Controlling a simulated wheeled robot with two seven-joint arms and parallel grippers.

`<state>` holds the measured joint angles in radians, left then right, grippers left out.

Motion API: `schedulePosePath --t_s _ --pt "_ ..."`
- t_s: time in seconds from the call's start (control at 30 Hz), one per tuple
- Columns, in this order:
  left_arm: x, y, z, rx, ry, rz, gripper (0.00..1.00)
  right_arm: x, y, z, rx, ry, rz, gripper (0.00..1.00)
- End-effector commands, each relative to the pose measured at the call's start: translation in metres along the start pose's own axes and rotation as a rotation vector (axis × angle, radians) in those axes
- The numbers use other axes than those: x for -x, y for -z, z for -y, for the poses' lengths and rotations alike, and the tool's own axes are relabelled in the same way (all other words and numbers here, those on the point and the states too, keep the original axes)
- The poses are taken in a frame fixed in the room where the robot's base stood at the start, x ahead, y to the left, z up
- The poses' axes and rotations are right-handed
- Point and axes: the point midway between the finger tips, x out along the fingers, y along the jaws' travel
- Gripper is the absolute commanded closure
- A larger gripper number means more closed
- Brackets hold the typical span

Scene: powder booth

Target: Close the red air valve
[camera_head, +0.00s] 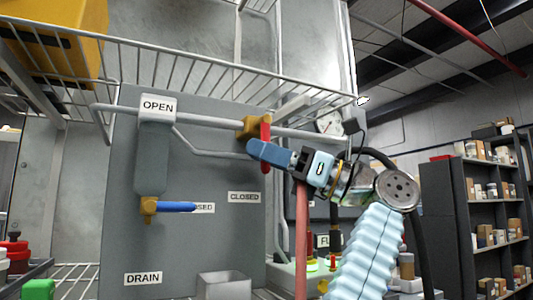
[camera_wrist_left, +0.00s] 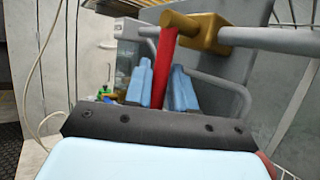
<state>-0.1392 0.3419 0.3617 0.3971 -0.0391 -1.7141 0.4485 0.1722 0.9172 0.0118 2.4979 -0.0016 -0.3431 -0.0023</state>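The red air valve has a brass body (camera_head: 254,127) on the horizontal grey pipe. Its red handle (camera_head: 265,134) hangs down, across the pipe's line. My left gripper (camera_head: 268,153) is at the handle, with one blue finger in front of it in the head view. In the left wrist view, the red handle (camera_wrist_left: 163,62) runs between the two blue fingers (camera_wrist_left: 164,88), which appear to press against its sides. The brass body (camera_wrist_left: 205,32) is just beyond the fingers. A CLOSED label (camera_head: 244,197) is on the panel below the handle. My right gripper is not in view.
A wire shelf (camera_head: 200,75) crosses above the pipe. A gauge (camera_head: 330,123) is close behind my wrist.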

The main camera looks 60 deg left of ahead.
Motion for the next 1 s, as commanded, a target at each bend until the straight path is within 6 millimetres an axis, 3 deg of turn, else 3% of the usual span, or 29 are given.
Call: schedulePosePath --t_s 0.03,0.1,0.47,0.57,1.0 --pt "0.0 0.0 0.0 0.0 0.0 0.001 0.68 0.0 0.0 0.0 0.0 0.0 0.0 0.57" --pt "0.0 0.0 0.0 0.0 0.0 0.001 0.58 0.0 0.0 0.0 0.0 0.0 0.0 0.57" --pt "0.006 0.0 0.0 -0.001 0.0 0.002 0.58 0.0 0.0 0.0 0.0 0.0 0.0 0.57" --pt "0.021 0.0 0.001 -0.001 0.002 0.003 0.58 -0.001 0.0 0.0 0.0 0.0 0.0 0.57" --pt "0.12 -0.002 0.0 -0.001 0.002 0.003 0.58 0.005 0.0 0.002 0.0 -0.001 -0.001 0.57"
